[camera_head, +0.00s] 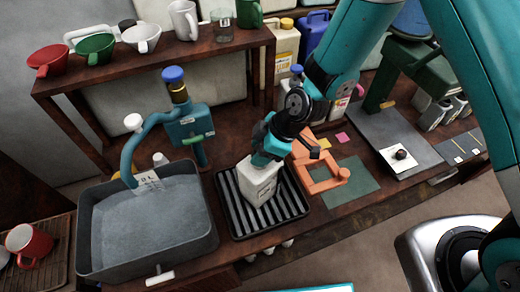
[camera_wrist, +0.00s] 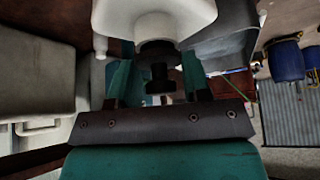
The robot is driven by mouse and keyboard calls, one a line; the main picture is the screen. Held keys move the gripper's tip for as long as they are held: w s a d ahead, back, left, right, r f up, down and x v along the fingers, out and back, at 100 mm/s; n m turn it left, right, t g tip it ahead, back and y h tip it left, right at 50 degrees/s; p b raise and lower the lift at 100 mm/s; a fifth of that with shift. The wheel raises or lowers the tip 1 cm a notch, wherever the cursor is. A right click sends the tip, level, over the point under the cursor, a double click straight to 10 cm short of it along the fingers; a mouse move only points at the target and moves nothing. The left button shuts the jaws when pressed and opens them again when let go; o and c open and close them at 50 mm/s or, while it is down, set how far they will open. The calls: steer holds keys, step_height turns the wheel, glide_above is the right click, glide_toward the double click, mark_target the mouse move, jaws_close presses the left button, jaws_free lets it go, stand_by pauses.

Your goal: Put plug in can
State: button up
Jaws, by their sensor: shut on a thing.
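The white can (camera_head: 258,184) stands on a black ribbed tray, and its upper part is partly hidden by my gripper (camera_head: 268,156). In the wrist view the can (camera_wrist: 150,14) fills the top middle, its round neck facing my gripper (camera_wrist: 155,82). A dark plug (camera_wrist: 157,74) shows between the two teal fingers, which are shut on it. The plug is in line with the can's neck and very close to it. I cannot tell whether it is seated in the mouth.
The ribbed tray (camera_head: 236,214) lies between a grey water basin (camera_head: 95,240) with a teal tap (camera_head: 186,125) and an orange frame (camera_head: 318,181). A grey board (camera_head: 375,128) bears a white pad with a small brown knob (camera_head: 400,154). Mugs and bowls line the shelf (camera_head: 165,62) behind.

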steer(key=shift+s+d+f+b, duration=0.15)
steer(key=shift+s+f+b, duration=0.05)
steer(key=shift+f+b, duration=0.3)
steer(key=shift+s+d+f+b, duration=0.15)
steer(key=shift+s+f+b, duration=0.05)
steer(key=shift+f+b, duration=0.25)
stand_by(0.6)
steer(key=o, duration=0.9)
steer(key=shift+o, duration=0.4)
steer(key=shift+c, duration=0.4)
steer(key=shift+o, duration=0.2)
steer(key=shift+w+r+p, duration=0.15)
steer(key=shift+r+p, duration=0.45)
steer(key=shift+r, duration=0.1)
steer(key=o, duration=0.4)
steer(key=shift+w+r+p, duration=0.15)
steer(key=shift+r+p, duration=0.15)
steer(key=shift+r, duration=0.15)
steer(key=shift+w+a+r+p, duration=0.1)
steer(key=shift+a+r+p, duration=0.1)
steer(key=shift+r+p, duration=1.55)
steer(key=shift+r, duration=1.1)
